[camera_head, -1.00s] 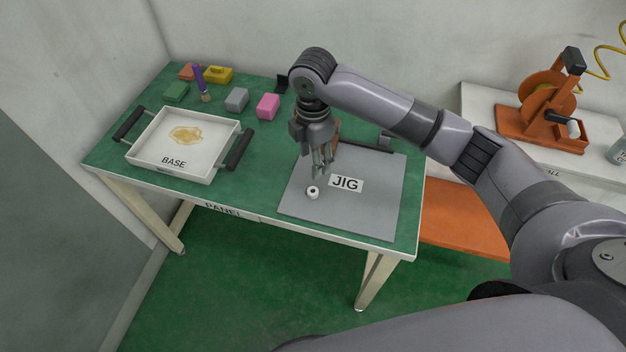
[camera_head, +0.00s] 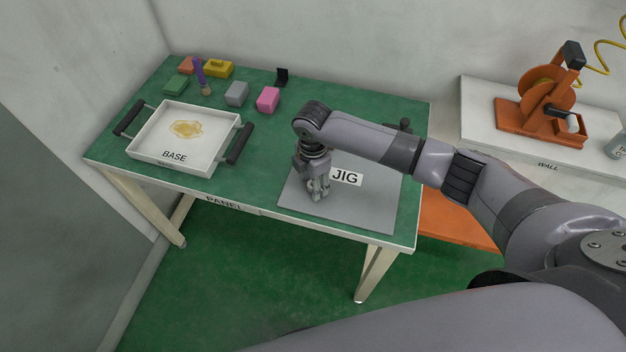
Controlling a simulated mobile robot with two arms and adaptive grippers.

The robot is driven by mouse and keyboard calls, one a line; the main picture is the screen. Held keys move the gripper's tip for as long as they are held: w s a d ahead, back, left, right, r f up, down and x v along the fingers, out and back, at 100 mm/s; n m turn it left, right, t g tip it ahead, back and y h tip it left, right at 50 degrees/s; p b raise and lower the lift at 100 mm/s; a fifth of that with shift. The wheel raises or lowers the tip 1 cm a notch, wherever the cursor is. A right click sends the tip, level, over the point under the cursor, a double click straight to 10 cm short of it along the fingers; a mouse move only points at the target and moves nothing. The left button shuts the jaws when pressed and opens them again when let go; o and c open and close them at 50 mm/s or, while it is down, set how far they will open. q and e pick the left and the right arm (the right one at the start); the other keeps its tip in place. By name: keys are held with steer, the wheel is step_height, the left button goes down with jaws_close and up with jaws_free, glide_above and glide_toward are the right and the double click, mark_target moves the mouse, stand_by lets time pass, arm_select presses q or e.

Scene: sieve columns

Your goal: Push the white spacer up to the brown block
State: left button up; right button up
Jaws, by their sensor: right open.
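My right gripper (camera_head: 317,196) is down at the grey jig board (camera_head: 360,212), left of the JIG label (camera_head: 346,177). Its fingers point down and are open. The white spacer, a small ring with a dark hole, is not visible now. It lay on the board at about this spot a second ago, so the fingers seem to cover it. I cannot tell whether they touch it. The brown block is not visible now; my right arm covers the board's rear part. My left gripper is not in view.
A white BASE tray (camera_head: 143,153) with dark handles stands on the left of the green table (camera_head: 262,172). Behind it are a pink block (camera_head: 268,99), a grey block (camera_head: 237,93), a yellow block (camera_head: 219,68) and a brush (camera_head: 199,75). The board's front right is clear.

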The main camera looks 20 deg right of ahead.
steer(key=shift+c, duration=0.3)
jaws_close()
steer(key=shift+r, duration=0.1)
